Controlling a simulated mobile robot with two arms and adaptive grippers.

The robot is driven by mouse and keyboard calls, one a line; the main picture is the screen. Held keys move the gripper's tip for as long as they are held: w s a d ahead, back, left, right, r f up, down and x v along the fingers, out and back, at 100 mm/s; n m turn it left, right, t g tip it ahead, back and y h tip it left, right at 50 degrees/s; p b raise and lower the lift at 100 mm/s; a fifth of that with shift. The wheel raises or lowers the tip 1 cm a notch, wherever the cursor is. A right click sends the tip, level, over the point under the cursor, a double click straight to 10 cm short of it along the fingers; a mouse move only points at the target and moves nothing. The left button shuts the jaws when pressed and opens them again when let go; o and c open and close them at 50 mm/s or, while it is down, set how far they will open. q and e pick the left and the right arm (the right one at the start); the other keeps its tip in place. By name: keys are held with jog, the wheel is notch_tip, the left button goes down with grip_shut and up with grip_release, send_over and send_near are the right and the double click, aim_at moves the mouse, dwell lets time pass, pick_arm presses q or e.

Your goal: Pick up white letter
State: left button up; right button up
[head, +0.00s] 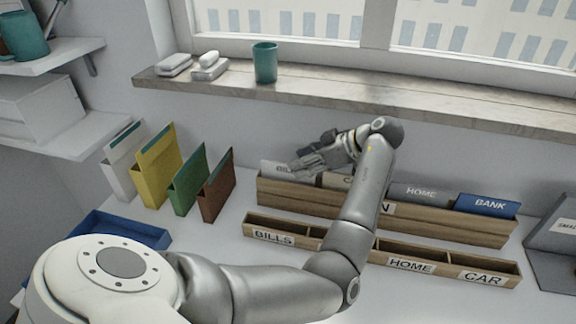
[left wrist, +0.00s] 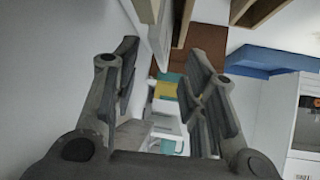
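A pale card (head: 276,169), its label starting "BIL", stands at the left end of the back wooden organizer (head: 470,229). It looks like the white letter, but I cannot be sure. My left gripper (head: 305,160) is just above and right of it and partly covers its label. In the left wrist view the fingers of the left gripper (left wrist: 157,75) are spread apart with nothing between them. My right gripper is in neither view.
Coloured folders (head: 187,183) stand left. The window sill (head: 330,92) holds a teal cup (head: 265,62).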

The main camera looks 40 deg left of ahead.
aim_at(278, 171)
pick_arm(q)
jog(key=x, duration=0.4)
jog(key=shift+a+r+p, duration=0.15)
jog(key=shift+a+p, duration=0.05)
jog(key=shift+p, duration=0.2)
grip_shut()
jog(key=shift+r, duration=0.1)
